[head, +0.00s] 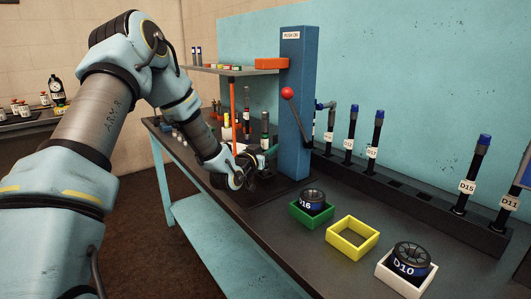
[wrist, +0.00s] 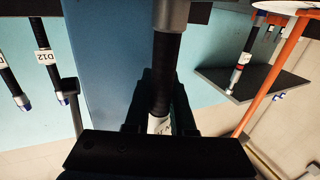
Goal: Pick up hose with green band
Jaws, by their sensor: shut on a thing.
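My gripper (head: 258,166) is low over the bench, just left of the blue post in the head view. In the wrist view, my gripper (wrist: 160,105) is shut on a black hose (wrist: 165,65) with a grey end fitting. A white label on this hose is partly hidden between the jaws, and I cannot make out a band colour on it. In the head view, an upright dark hose (head: 265,125) with a pale label stands at my gripper. Its lower part is hidden by my gripper.
The blue post (head: 292,100) with a red-knobbed lever stands close to my gripper. An orange rod (head: 234,115) and a shelf (head: 230,70) are close by. Several labelled hoses stand in a rack (head: 400,190) at right. Green (head: 311,213), yellow (head: 333,245) and white (head: 397,284) trays line the front.

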